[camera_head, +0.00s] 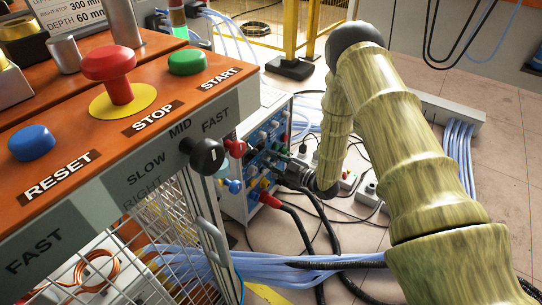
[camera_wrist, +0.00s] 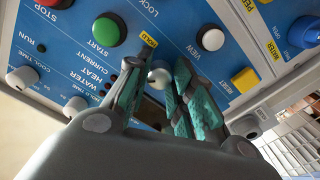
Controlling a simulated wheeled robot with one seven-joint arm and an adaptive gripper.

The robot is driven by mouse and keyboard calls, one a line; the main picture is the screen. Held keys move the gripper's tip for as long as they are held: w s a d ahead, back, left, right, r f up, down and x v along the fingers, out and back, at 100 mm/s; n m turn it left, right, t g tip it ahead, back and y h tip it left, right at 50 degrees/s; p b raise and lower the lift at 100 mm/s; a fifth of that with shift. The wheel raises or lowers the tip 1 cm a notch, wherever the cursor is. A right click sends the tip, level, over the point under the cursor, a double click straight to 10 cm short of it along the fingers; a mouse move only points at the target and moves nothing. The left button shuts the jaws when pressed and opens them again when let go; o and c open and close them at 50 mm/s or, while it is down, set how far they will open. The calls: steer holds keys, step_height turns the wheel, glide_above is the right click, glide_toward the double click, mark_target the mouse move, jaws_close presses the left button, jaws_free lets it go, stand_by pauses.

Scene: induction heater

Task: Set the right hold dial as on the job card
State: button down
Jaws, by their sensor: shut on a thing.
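In the wrist view, my gripper (camera_wrist: 157,68) has its green-padded fingers closed around a small pale grey knob (camera_wrist: 160,78) on a blue control panel (camera_wrist: 110,60). In the head view, my gripper (camera_head: 292,175) reaches the blue panel front of a grey cabinet (camera_head: 233,192); the knob cannot be made out there. A white card (camera_head: 72,14) at the top left carries printed lines including "300 mm" and "DEPTH 60 mm"; its top is cut off.
Near the gripper are a green button (camera_wrist: 109,29), a white button (camera_wrist: 210,38) marked VIEW, a yellow button (camera_wrist: 245,79) and another pale knob (camera_wrist: 75,107). An orange-topped console (camera_head: 130,110) stands at left. Black cables (camera_head: 318,240) hang below my gripper.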

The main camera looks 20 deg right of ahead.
steer(key=shift+n+p, duration=1.2)
steer(key=shift+n, duration=0.7)
steer(key=c, duration=1.2)
jaws_free()
steer(key=shift+c, duration=0.2)
steer(key=v, duration=1.2)
steer(key=shift+f, duration=0.15)
